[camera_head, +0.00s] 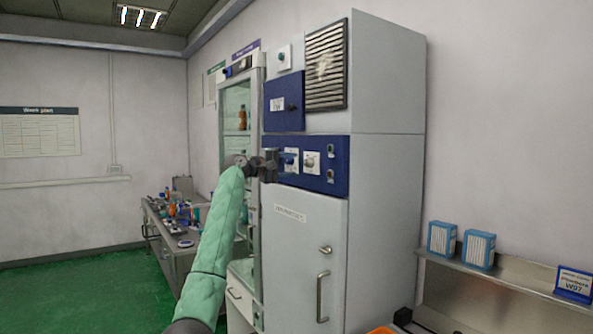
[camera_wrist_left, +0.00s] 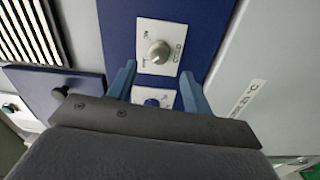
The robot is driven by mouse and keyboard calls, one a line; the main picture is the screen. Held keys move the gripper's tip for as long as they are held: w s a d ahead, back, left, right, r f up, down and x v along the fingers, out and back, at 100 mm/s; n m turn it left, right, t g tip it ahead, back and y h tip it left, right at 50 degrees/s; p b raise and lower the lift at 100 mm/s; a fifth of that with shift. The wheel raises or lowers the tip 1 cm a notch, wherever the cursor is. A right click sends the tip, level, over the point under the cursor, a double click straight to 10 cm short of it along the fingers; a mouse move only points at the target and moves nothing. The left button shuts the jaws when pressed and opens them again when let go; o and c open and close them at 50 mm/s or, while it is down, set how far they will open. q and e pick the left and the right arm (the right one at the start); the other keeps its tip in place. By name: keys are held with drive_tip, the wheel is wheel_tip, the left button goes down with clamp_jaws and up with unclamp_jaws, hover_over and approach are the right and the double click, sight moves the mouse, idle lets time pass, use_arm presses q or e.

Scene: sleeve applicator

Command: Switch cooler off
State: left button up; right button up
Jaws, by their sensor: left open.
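A tall grey cabinet (camera_head: 385,180) bears a blue control panel (camera_head: 330,180) at mid height. The panel holds a blue knob (camera_head: 289,160) and, to its right, a silver knob (camera_head: 310,161), each on a white plate. My left gripper (camera_head: 270,165) is in front of the panel's left part, close to the blue knob. In the left wrist view my gripper (camera_wrist_left: 158,73) is open, with the blue knob (camera_wrist_left: 152,102) between its fingers, partly hidden behind the gripper body. The silver knob (camera_wrist_left: 159,52) shows just beyond the fingertips. Contact with the blue knob cannot be told. My right gripper is not in view.
A glass-door cabinet (camera_head: 243,110) stands behind, left of the grey one. A small dark-blue door (camera_head: 284,100) with a black knob and a vent grille (camera_head: 327,65) are above the panel. A steel shelf (camera_head: 500,283) with blue boxes (camera_head: 479,249) is at the right.

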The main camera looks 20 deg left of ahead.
use_arm(q)
drive_tip(key=shift+b+v, duration=0.35)
drive_tip(key=shift+v, duration=0.75)
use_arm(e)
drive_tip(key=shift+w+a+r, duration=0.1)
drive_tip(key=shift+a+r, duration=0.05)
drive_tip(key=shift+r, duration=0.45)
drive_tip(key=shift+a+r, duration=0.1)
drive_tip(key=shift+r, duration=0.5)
